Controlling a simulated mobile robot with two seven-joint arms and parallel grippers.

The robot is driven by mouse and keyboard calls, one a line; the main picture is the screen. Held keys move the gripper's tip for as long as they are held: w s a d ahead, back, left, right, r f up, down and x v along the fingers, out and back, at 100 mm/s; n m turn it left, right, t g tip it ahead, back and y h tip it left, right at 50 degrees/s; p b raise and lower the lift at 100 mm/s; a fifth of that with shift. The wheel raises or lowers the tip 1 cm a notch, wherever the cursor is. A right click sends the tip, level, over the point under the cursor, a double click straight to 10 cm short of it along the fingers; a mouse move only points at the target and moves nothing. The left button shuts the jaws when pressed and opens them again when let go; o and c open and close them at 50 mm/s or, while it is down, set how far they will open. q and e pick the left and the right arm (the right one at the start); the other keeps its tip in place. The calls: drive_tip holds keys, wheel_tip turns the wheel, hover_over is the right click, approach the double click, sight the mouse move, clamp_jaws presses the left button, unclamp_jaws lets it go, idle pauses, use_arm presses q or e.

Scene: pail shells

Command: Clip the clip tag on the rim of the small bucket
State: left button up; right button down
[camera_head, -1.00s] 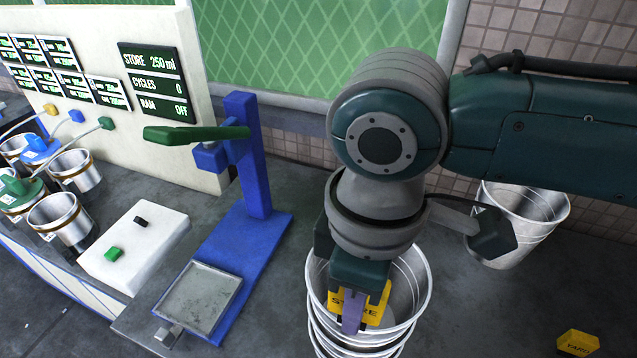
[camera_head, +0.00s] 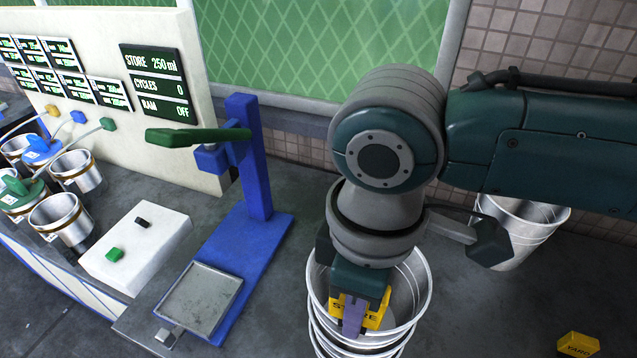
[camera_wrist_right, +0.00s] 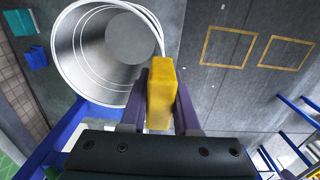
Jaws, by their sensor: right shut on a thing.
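My right gripper (camera_head: 354,312) is shut on a yellow clip tag (camera_head: 376,317) marked STORE. It holds the tag at the near part of a metal bucket's (camera_head: 418,283) mouth. In the right wrist view the tag (camera_wrist_right: 161,92) sits between the two purple fingers (camera_wrist_right: 160,108), right beside the bucket's rim (camera_wrist_right: 62,62). I cannot tell whether the tag straddles the rim or only stands next to it. A second metal bucket (camera_head: 528,228) stands behind to the right, partly hidden by my arm. I cannot tell from size which is the small one. My left gripper is out of view.
A second yellow tag (camera_head: 578,344), marked YARD, lies at the lower right. A blue press stand (camera_head: 255,235) with a green lever (camera_head: 198,136) stands left of the near bucket. A white block (camera_head: 135,245) and several metal cups are farther left.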

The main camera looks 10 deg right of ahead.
drive_tip(key=shift+f+b, duration=0.5)
drive_tip(key=shift+f, duration=0.4)
drive_tip(key=shift+f+b, duration=0.3)
drive_tip(key=shift+f, duration=0.25)
drive_tip(key=c, duration=0.6)
unclamp_jaws()
drive_tip(key=shift+r, duration=0.1)
drive_tip(key=shift+o, duration=0.2)
wheel_tip(320, 180, up, 10)
drive_tip(key=shift+f+b, duration=0.1)
drive_tip(key=shift+b, duration=0.45)
drive_tip(key=shift+s, duration=0.1)
